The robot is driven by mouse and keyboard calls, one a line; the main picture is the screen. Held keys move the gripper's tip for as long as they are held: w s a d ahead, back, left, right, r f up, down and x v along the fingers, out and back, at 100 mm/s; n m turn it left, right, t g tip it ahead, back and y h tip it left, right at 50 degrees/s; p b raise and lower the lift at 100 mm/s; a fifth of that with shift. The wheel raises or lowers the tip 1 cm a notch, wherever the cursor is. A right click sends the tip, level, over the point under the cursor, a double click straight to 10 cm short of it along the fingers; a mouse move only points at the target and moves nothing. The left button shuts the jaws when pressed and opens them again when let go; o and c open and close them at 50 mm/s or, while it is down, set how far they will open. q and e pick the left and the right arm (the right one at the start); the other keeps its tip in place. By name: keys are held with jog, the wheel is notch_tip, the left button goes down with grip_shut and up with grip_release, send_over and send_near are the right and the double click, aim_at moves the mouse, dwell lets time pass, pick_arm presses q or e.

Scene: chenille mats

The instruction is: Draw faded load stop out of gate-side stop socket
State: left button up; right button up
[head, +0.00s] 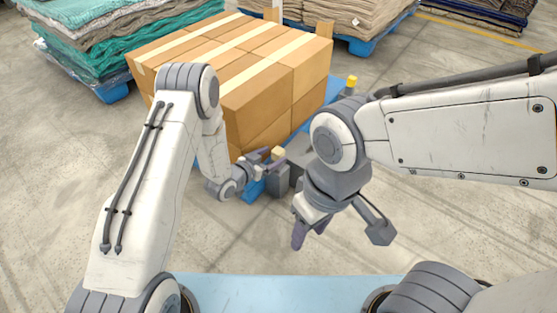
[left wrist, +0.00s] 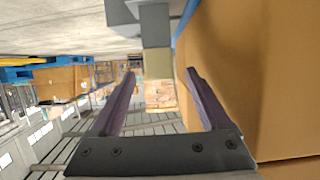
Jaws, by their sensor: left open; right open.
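A faded yellow block, the load stop (head: 278,152), stands at the near corner of the blue base beside the carton stack. A grey socket post (head: 278,180) is below it. My left gripper (head: 272,158) is open right at the stop. In the left wrist view the tan stop (left wrist: 158,64) lies in line with the gap between the two fingers, with the grey post (left wrist: 154,25) beyond it; I see no finger closed on it. My right gripper (head: 310,228) is open and empty, pointing down over bare floor.
Strapped cartons (head: 275,85) stand close beside my left gripper and fill the right of the left wrist view. A brighter yellow stop (head: 351,81) is at the far corner of the blue base (head: 313,117). Mat stacks (head: 85,45) stand behind. Near floor is clear.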

aim_at(275, 155)
pick_arm(q)
jog(key=b+x, duration=0.1)
jog(key=x, duration=0.1)
jog(key=shift+w+d+f+b, duration=0.15)
jog(key=shift+d+f+b, duration=0.05)
jog(key=shift+b, duration=0.1)
jog(key=shift+w+d, duration=0.3)
jog(key=shift+w, duration=0.15)
grip_shut()
pick_arm(e)
notch_tip(275, 155, down, 3)
jog(key=shift+r, duration=0.1)
pick_arm(q)
jog(key=shift+r, duration=0.1)
